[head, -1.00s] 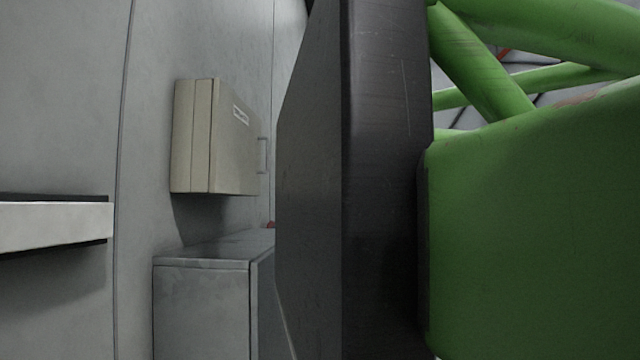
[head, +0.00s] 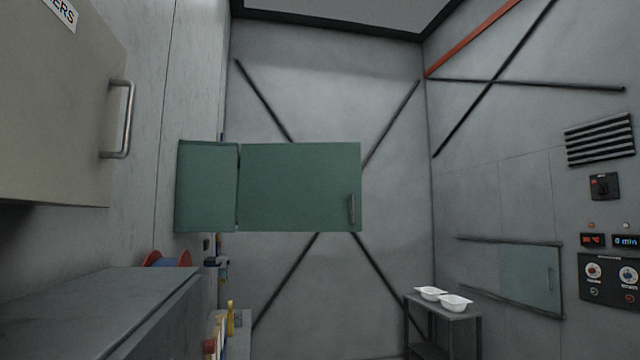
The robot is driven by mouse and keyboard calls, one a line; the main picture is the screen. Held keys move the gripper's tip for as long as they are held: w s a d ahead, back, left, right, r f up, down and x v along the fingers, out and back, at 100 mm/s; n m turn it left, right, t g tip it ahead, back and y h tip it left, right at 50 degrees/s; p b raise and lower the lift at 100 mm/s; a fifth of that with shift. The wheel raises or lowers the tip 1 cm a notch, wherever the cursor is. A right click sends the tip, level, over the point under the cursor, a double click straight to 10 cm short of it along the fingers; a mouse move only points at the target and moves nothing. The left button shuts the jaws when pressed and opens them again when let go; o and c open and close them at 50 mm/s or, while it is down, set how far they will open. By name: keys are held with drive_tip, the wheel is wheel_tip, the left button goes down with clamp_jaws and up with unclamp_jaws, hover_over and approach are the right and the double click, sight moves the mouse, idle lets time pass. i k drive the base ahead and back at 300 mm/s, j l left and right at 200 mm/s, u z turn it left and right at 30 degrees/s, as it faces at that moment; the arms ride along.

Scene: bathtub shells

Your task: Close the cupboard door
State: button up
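A green wall cupboard (head: 207,187) hangs on the left wall ahead, with its side panel towards me. Its green door (head: 297,188) stands open, swung out from the wall at roughly a right angle, so its outer face is towards me. A metal handle (head: 352,209) sits near the door's free right edge. The inside of the cupboard is hidden behind the door and side panel. My gripper is not in view.
A beige wall cabinet (head: 55,115) with a bar handle is close at left, above a grey cabinet (head: 120,295) with a spool (head: 167,259) beyond. A small table (head: 440,312) holds white shells (head: 455,302). An oven-like panel (head: 530,275) is at right.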

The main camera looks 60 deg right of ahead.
sight(293, 187)
drive_tip(key=z, duration=1.15)
